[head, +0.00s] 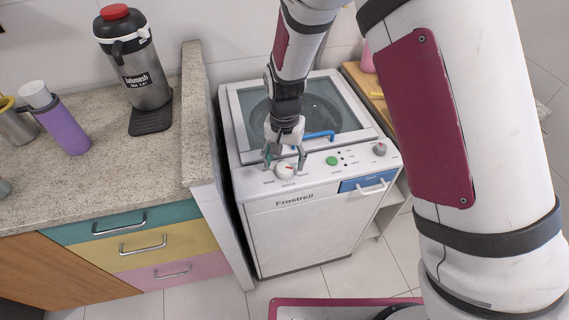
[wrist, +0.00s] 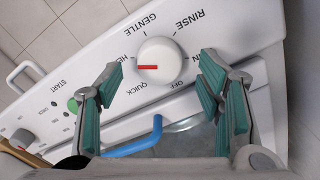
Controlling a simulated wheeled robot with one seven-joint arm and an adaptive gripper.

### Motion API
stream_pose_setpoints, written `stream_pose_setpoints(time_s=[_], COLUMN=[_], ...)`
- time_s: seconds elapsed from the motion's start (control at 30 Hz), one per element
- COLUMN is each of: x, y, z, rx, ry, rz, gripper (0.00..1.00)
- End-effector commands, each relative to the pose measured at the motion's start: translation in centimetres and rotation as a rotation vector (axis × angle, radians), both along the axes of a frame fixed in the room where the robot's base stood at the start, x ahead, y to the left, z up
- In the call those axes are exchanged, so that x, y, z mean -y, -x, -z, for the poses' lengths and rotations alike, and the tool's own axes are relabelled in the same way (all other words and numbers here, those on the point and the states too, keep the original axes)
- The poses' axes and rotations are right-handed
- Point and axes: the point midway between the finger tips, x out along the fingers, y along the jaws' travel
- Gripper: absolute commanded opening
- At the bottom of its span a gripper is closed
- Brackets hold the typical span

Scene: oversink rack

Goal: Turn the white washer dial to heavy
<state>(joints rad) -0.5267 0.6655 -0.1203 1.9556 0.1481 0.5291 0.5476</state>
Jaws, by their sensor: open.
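The white dial (wrist: 160,52) sits on the washer's white control panel. Its red mark points left in the wrist view, close to the partly covered label beginning "HE". The labels GENTLE, RINSE, OFF and QUICK also show around it; another on the right is partly hidden by a finger. My gripper (wrist: 161,74) is open, with teal-padded fingers on either side of the dial and visible gaps between. In the head view my gripper (head: 285,158) is over the panel's left end, and the dial (head: 286,170) shows between its fingers. The white washer (head: 310,230) stands below.
A blue handle (head: 319,135) is behind the panel at the glass lid. A green start button (head: 332,160) and a grey knob (head: 379,149) are farther right. A blue drawer with a white handle (head: 371,188) is on the front. A stone counter (head: 95,180) stands left.

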Motion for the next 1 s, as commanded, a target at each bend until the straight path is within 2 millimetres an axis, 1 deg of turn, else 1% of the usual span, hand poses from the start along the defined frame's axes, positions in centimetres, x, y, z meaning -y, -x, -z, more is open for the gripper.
stream_pose_setpoints(time_s=[0.03, 0.2, 0.3, 0.43, 0.53, 0.63, 1.0], x=[-0.1, -0.1, -0.1, -0.1, -0.1, 0.0, 0.0], y=[0.0, -0.1, 0.0, 0.0, 0.0, 0.0, 0.0], z=[-1.1, -4.7, -6.6, -8.3, -9.2, -9.6, -9.6], rx=[0.004, 0.005, 0.003, 0.001, 0.000, 0.000, -0.001], ry=[-0.002, -0.002, -0.001, -0.002, 0.000, 0.000, 0.001], rz=[-0.001, -0.002, -0.001, -0.001, -0.001, -0.001, -0.001], gripper=[0.61, 0.61, 0.61, 0.61, 0.61, 0.61, 0.61])
